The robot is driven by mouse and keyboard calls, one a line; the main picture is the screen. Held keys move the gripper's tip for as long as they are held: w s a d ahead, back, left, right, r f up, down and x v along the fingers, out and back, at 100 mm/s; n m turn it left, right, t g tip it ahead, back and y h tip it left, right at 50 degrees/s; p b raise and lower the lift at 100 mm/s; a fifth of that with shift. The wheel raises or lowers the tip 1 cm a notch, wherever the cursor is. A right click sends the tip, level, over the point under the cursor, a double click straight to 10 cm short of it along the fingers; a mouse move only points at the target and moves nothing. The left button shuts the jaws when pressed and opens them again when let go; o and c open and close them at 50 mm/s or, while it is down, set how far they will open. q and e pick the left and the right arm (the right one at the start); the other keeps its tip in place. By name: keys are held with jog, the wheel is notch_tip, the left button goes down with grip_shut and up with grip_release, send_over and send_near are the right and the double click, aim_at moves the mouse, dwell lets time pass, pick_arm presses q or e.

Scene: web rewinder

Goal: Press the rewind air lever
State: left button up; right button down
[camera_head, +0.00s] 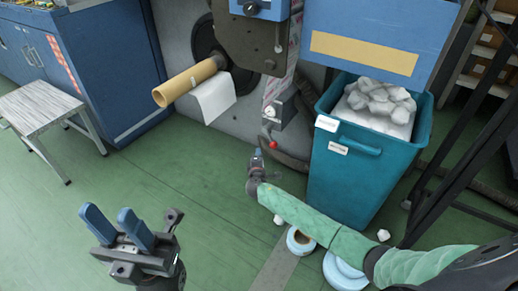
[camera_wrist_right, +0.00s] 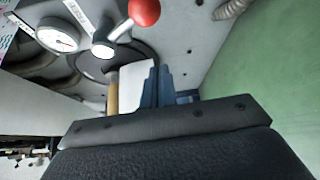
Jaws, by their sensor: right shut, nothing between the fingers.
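The rewind air lever has a red ball knob (camera_head: 273,145) and hangs below a small gauge fitting on the machine's front. In the right wrist view the red knob (camera_wrist_right: 145,12) and its silver stem show near the top edge, beside a white round gauge (camera_wrist_right: 58,38). My right gripper (camera_head: 258,152) is shut and empty, just left of the knob in the head view. My left gripper (camera_head: 107,211) is open and empty, low at left.
A cardboard core (camera_head: 188,82) with a white sheet juts from the machine. A teal bin (camera_head: 345,180) with crumpled white material stands right of the lever. Rolls (camera_head: 300,241) lie on the floor by my right arm. A stool (camera_head: 38,108) and blue cabinet (camera_head: 105,65) stand left.

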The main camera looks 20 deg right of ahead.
jog(key=shift+p+v, duration=0.4)
jog(key=shift+v, duration=1.95)
jog(key=shift+r, duration=0.15)
